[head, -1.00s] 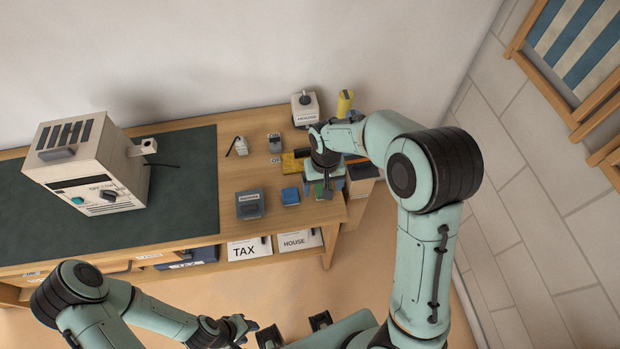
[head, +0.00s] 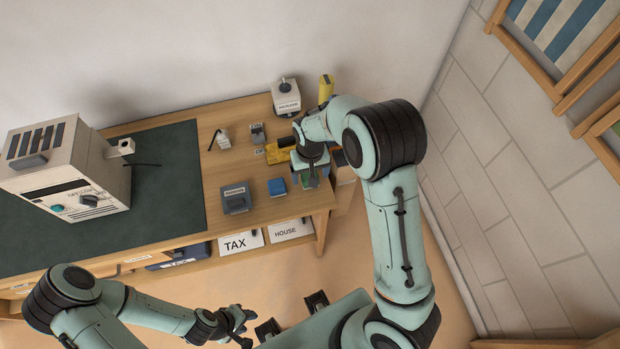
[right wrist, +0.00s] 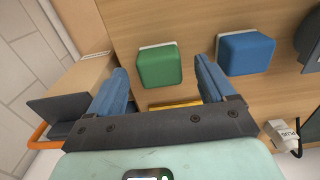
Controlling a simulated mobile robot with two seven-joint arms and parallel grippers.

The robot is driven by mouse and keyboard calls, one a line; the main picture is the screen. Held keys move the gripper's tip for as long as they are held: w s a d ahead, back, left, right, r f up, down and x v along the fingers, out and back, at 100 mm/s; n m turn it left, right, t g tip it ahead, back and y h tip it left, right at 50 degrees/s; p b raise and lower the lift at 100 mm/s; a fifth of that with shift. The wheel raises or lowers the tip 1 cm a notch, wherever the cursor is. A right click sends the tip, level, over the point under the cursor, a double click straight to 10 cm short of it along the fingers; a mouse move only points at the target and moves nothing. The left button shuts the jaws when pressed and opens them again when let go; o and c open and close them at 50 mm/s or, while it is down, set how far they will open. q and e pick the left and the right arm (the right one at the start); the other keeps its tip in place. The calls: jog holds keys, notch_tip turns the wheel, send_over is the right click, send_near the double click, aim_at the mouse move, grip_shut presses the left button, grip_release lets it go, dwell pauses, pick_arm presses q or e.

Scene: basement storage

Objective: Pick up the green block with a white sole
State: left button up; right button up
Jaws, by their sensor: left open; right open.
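The green block (right wrist: 160,66) with a thin white sole lies on the wooden tabletop, between the fingers of my right gripper (right wrist: 159,70) as seen in the right wrist view. The fingers are open, one to each side, and do not appear to touch it. In the head view my right gripper (head: 311,172) is over the bench's right end and mostly hides the green block. A blue block (right wrist: 246,53), also white-soled, lies to the right of the green one; it shows in the head view (head: 277,187). My left gripper (head: 240,320) is open and empty, away from the bench.
A dark grey box (head: 236,198) sits left of the blue block on the bench (head: 262,215). A large beige machine (head: 68,175) stands on the dark mat (head: 176,185).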

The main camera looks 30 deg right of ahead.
jog(key=shift+w+f, duration=0.15)
jog(key=shift+f, duration=1.35)
jog(key=c, duration=1)
jog(key=shift+c, duration=0.2)
jog(key=shift+r, duration=0.15)
pick_arm(q)
jog(key=shift+w+r+p, duration=0.9)
jog(key=shift+w+r, duration=0.05)
jog(key=shift+r, duration=0.3)
pick_arm(e)
notch_tip(320, 180, up, 20)
